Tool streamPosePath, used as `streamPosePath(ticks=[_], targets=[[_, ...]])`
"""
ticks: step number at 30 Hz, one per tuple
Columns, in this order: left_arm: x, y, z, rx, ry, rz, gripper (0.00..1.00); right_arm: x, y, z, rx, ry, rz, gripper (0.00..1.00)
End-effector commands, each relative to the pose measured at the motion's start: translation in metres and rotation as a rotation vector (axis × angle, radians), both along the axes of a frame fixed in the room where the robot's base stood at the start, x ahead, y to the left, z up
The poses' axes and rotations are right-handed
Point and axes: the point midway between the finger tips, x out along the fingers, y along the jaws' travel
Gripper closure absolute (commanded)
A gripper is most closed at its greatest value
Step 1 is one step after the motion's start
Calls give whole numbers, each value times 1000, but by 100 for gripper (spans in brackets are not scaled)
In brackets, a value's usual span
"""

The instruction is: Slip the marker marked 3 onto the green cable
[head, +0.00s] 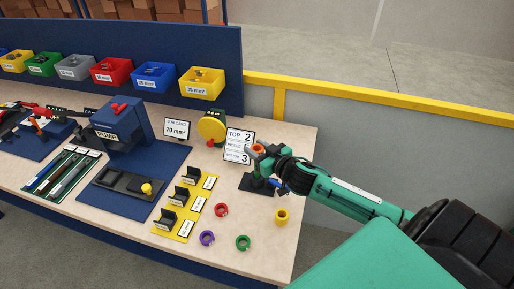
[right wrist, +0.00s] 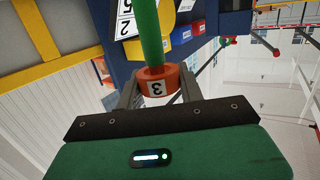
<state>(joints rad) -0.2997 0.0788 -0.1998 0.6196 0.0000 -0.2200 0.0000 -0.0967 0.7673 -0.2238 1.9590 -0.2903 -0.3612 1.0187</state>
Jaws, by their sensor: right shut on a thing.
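The orange marker marked 3 (right wrist: 157,85) is a short ring held between the two fingers of my right gripper (right wrist: 158,96). In the head view the marker (head: 258,149) shows at the tip of my right gripper (head: 266,156), above the black stand (head: 256,184) at the table's right side. The green cable (right wrist: 149,30) runs into the far opening of the marker in the right wrist view. Its end there is hidden by the ring, so how deep it sits cannot be told. My left gripper is not in view.
A card (head: 238,146) listing top, middle and bottom stands behind the black stand. Loose red (head: 221,210), purple (head: 207,238), green (head: 243,242) and yellow (head: 282,216) rings lie on the table in front. A yellow rack (head: 185,217) and blue press (head: 122,122) stand to the left.

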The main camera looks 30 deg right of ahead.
Motion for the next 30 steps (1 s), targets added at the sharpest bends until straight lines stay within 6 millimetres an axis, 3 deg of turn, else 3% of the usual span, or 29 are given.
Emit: streamPosePath(ticks=[15,29,30], targets=[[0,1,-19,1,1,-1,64,0,0,-27,1,0,1,83],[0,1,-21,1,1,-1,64,0,0,-32,0,0,0,83],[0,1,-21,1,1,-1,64,0,0,-32,0,0,0,58]])
